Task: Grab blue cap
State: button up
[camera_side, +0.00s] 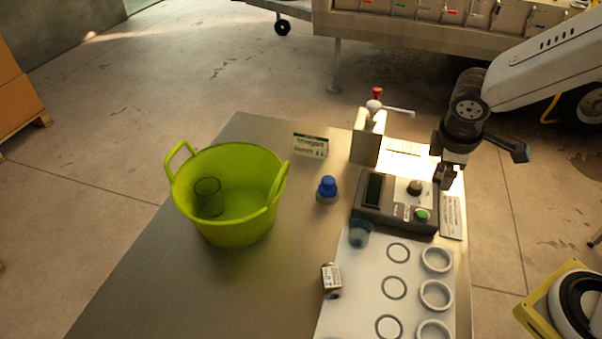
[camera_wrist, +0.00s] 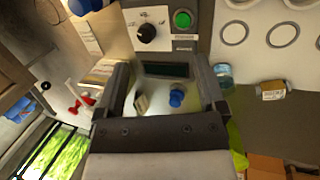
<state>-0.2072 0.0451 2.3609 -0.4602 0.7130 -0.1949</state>
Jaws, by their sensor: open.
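The blue cap (camera_side: 327,187) stands upright on the metal table, on a grey lower part, left of the grey control box (camera_side: 396,204). It also shows in the wrist view (camera_wrist: 177,97), between my fingers in the picture but farther off, past the box. My gripper (camera_side: 446,178) is above the right part of the control box, well apart from the cap. In the wrist view my gripper (camera_wrist: 163,72) has its two fingers wide apart with nothing held between them.
A green bucket (camera_side: 228,165) holding a dark clear cup stands left of the cap. A small card (camera_side: 311,146), a clear blue-tinted cup (camera_side: 360,233) and a small labelled canister (camera_side: 331,280) are near. A press with a red-topped handle (camera_side: 376,94) stands behind.

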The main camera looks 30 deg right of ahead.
jog(key=w+a+n+t+h, duration=0.1)
jog(key=w+a+n+h, duration=0.1)
jog(key=w+n+h, duration=0.3)
jog(key=r+n+t, duration=0.1)
jog(key=n+t, duration=0.8)
jog(key=n, duration=0.6)
send_over(329, 181)
jog(key=s+a, duration=0.2)
jog(key=s, duration=0.3)
jog(key=shift+n+y, duration=0.3)
jog(key=shift+n, duration=0.1)
jog(key=f, duration=0.7)
jog(key=a+f, duration=0.1)
jog(key=f, duration=0.3)
jog(key=shift+w+f, duration=0.3)
jog(key=shift+w, duration=0.05)
jog(key=shift+f, duration=0.6)
jog(key=shift+x, duration=3.95)
jog(key=shift+r, duration=0.15)
grip_shut()
